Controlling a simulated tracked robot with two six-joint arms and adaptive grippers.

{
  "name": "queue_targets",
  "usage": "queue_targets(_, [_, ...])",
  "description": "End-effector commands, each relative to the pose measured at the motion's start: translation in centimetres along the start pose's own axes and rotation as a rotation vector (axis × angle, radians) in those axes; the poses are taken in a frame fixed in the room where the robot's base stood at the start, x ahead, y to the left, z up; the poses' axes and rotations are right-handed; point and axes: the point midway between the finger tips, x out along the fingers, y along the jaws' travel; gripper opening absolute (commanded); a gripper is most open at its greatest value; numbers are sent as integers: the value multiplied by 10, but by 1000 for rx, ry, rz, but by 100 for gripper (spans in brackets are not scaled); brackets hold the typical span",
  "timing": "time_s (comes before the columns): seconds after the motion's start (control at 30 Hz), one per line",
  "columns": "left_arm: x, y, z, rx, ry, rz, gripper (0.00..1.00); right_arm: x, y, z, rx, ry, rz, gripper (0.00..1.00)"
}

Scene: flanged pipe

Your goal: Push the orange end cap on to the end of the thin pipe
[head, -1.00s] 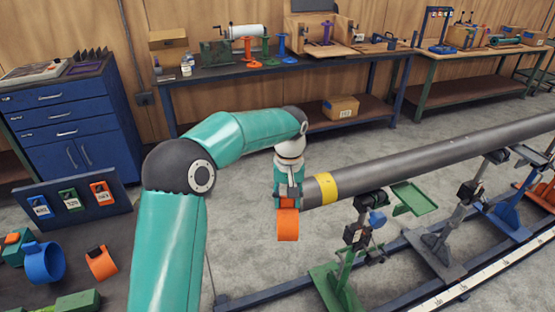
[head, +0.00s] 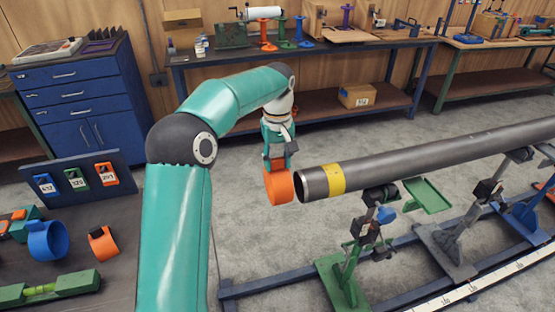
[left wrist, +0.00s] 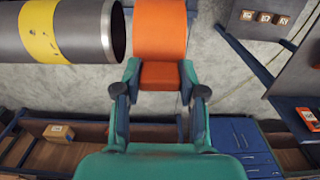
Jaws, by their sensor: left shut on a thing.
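The orange end cap (head: 279,188) is a short ring with a block on its side, which my left gripper (head: 278,161) grips from above. The grey pipe (head: 420,160) has a yellow band (head: 336,179) near its open left end (head: 301,187). The cap is just left of that end and off the pipe. In the left wrist view, the cap (left wrist: 160,30) sits beside the pipe's open end (left wrist: 117,30) with a narrow gap between them. The left fingers (left wrist: 159,82) are shut on the cap's block. My right gripper is not in view.
Stands, including a green one (head: 340,275), carry the pipe over a blue rail (head: 265,285). A bench (head: 75,230) at the left holds a blue ring (head: 47,240) and another orange ring (head: 102,243). Open floor lies around the cap.

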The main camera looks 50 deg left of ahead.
Motion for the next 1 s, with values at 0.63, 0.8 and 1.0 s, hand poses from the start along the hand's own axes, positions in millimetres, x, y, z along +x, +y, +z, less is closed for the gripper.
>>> queue_targets(0.63, [33, 9, 0, 0, 1, 1, 0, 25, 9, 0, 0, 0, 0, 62])
queue_targets(0.8, [34, 15, 0, 1, 1, 1, 0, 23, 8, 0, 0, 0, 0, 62])
queue_targets(1.0, [34, 25, 0, 1, 0, 0, 0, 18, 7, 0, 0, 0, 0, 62])
